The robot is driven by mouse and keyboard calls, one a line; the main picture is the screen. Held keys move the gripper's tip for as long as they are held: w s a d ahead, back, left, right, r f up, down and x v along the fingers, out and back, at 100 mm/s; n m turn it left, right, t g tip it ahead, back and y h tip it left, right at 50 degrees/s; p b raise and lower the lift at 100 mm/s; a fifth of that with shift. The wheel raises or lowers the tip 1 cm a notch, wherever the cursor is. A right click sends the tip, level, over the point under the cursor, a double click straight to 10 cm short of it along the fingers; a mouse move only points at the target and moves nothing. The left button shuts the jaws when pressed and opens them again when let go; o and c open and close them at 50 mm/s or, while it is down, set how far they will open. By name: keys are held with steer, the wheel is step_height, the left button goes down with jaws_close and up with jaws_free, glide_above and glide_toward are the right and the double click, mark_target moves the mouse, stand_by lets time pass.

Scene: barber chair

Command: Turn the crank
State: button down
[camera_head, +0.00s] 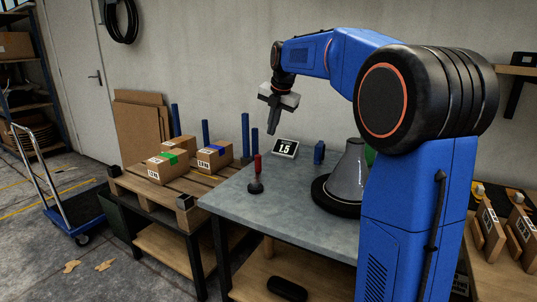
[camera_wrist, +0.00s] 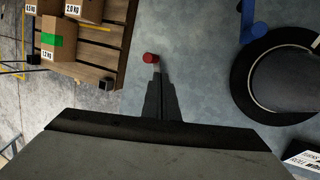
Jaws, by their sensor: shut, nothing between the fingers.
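A red upright handle on a black round base (camera_head: 256,170) stands near the left edge of the grey-topped table; it looks like the crank. In the wrist view its red top (camera_wrist: 149,58) shows just beyond my fingertips, slightly left of them. My gripper (camera_head: 271,130) is shut and empty, pointing down. In the head view it hangs above the table, higher than the handle and a little to its right. I see no contact between them. In the wrist view the fingers (camera_wrist: 158,78) are together and hide the handle's lower part.
A grey cone on a black disc (camera_head: 349,172) stands right of the handle, partly behind my arm. A sign reading 1.5 (camera_head: 285,148) and a small blue object (camera_head: 319,152) stand behind. A pallet (camera_head: 180,198) with boxes adjoins the left. The table's front middle is clear.

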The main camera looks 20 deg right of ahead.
steer(key=d+f+m+t+y, duration=0.1)
steer(key=d+f+m+y, duration=0.3)
steer(key=m, duration=1.6)
steer(key=m+t, duration=0.1)
steer(key=m, duration=0.8)
glide_toward(257, 170)
steer(key=w+d+f, duration=0.2)
steer(key=w+d, duration=0.1)
steer(key=shift+w+a, duration=0.2)
steer(key=shift+a, duration=0.3)
steer(key=shift+w+a, duration=0.2)
steer(key=shift+a, duration=0.35)
steer(key=shift+w, duration=0.1)
